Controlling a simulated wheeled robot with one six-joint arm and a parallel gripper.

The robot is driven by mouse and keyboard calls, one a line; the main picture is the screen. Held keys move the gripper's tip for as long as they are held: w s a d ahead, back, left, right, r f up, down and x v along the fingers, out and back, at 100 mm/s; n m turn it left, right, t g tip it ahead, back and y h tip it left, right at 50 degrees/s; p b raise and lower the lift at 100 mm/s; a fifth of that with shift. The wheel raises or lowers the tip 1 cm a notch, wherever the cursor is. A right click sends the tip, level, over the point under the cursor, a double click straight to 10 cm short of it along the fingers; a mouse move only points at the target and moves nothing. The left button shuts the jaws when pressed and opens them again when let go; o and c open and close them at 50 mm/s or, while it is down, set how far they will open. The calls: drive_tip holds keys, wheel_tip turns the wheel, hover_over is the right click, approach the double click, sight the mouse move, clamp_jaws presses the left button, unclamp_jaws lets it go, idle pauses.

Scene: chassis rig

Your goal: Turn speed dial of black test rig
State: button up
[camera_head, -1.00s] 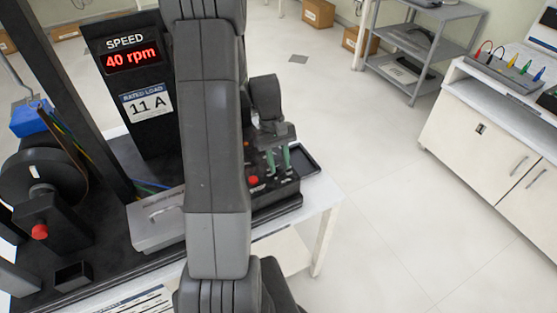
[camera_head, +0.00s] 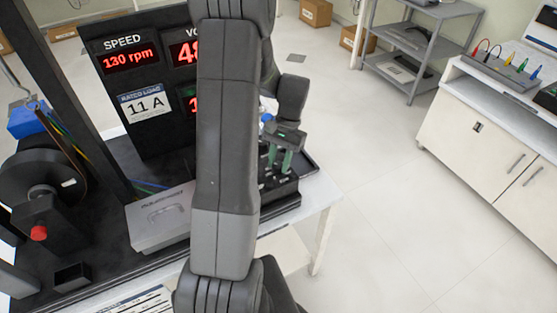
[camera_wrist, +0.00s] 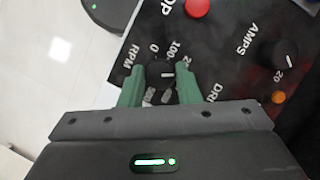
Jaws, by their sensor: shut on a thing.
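The speed dial (camera_wrist: 163,73) is a small black knob on the black panel, ringed by numbers and marked RPM in the wrist view. My gripper (camera_wrist: 161,85) has its two green fingers on either side of the dial, shut on it. In the head view my gripper (camera_head: 280,160) is over the control box at the right of the black test rig (camera_head: 125,165); my arm hides part of the rig. The speed display (camera_head: 129,60) reads 130 rpm in red.
The wrist view shows an AMPS dial (camera_wrist: 279,54), a red button (camera_wrist: 197,8) and an orange lamp (camera_wrist: 278,97) close by. A belted wheel (camera_head: 45,180) stands at the left of the rig. The floor to the right is clear.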

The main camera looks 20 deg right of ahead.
drive_tip(key=m+t, duration=0.1)
drive_tip(key=m, duration=0.2)
drive_tip(key=m+t, duration=0.1)
drive_tip(key=m, duration=0.2)
drive_tip(key=shift+s+d+y, duration=0.1)
drive_tip(key=shift+s+y, duration=0.05)
drive_tip(key=shift+y, duration=0.25)
drive_tip(key=shift+m, duration=0.3)
drive_tip(key=o, duration=1)
drive_tip(key=v, duration=0.9)
drive_tip(key=b+v, duration=0.1)
drive_tip(key=v, duration=0.3)
drive_tip(key=shift+s+d+r, duration=0.2)
drive_tip(key=shift+s+r, duration=0.05)
drive_tip(key=shift+r, duration=0.1)
drive_tip(key=shift+f, duration=0.1)
